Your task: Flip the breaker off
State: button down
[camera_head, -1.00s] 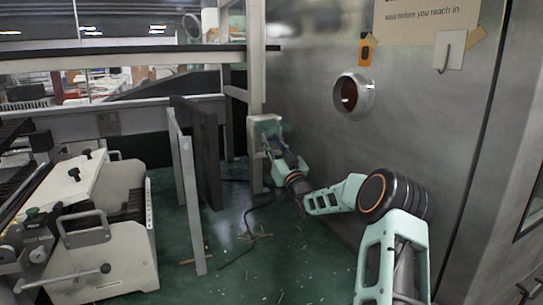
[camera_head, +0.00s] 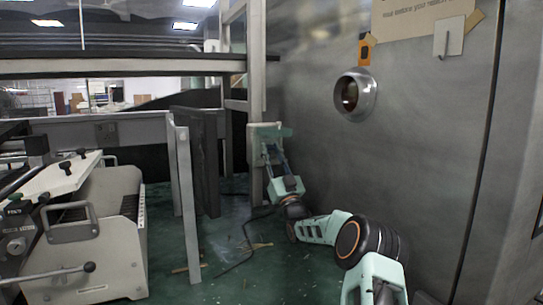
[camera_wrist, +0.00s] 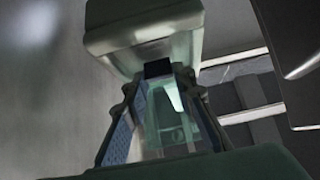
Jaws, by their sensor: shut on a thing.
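The breaker box (camera_head: 257,131), a pale box on the grey upright at the wall, stands in the middle of the head view. It fills the top of the wrist view (camera_wrist: 145,38). A small black switch (camera_wrist: 158,67) shows at its lower edge, between my fingertips. My gripper (camera_head: 268,149) reaches up to the box from below. In the wrist view the gripper (camera_wrist: 158,80) has its two blue-padded fingers closed in around the black switch. A translucent greenish part of the box shows between the fingers. The exact contact is partly hidden.
A large metal wall with a round porthole (camera_head: 356,92) and an orange tag (camera_head: 365,50) stands at right. A dark panel (camera_head: 197,155) and a grey post (camera_head: 187,205) stand left of my arm. A machine (camera_head: 95,235) is at lower left. A black cable (camera_head: 238,262) lies on the green floor.

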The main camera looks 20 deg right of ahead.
dwell(0.3)
jog(key=c, duration=1.6)
grip_release()
jog(key=shift+s+f, duration=0.15)
jog(key=s, duration=1.2)
jog(key=shift+s+d+f, duration=0.25)
jog(key=shift+s, duration=0.05)
jog(key=shift+a, duration=0.1)
